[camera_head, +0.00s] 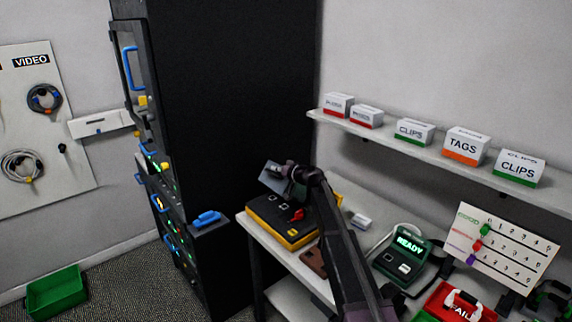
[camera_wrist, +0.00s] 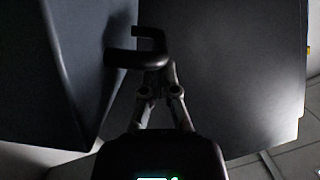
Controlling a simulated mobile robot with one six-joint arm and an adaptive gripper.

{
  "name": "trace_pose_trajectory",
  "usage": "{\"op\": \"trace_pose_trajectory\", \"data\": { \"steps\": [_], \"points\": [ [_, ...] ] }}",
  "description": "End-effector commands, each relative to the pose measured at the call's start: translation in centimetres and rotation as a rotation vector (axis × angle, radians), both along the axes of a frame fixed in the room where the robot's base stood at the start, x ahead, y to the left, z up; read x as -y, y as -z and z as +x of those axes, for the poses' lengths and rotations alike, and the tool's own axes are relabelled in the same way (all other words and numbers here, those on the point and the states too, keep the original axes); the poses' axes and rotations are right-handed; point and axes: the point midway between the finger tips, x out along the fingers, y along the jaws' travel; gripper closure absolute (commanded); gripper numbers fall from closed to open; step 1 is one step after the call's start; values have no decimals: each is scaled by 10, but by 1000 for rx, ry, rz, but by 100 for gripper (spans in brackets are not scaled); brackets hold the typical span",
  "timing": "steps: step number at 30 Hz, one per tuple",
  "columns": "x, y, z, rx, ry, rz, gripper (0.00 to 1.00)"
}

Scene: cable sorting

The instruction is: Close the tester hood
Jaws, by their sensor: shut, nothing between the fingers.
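The tester (camera_head: 270,222) is a yellow and black box on the table beside the black cabinet. Its hood (camera_head: 268,179) appears as a grey-blue panel standing raised above the box, partly hidden by my arm. In the wrist view the likely hood (camera_wrist: 75,60) fills the left side, with a dark bracket-shaped handle (camera_wrist: 125,57) sticking out of it. My gripper (camera_head: 287,172) is at the raised panel. In the wrist view my gripper (camera_wrist: 157,72) has its fingers together and empty, with the tips at the handle's near end. Whether they touch it cannot be told.
The tall black cabinet (camera_head: 240,95) stands close behind and left of the tester. A shelf (camera_head: 330,120) with labelled boxes runs along the wall at right. A green READY device (camera_head: 393,267) and a red FAIL bin (camera_head: 440,300) stand farther right. A green bin (camera_head: 55,292) is on the floor.

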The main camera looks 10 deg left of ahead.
Motion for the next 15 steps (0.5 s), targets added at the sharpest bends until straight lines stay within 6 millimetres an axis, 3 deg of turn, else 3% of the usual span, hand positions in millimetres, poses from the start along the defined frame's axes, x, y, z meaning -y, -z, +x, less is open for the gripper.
{"op": "trace_pose_trajectory", "data": {
  "steps": [6,15],
  "points": [
    [-24,30,-30,155,-2,-132,100],
    [-44,62,-51,323,-1,-276,100]
  ]
}}
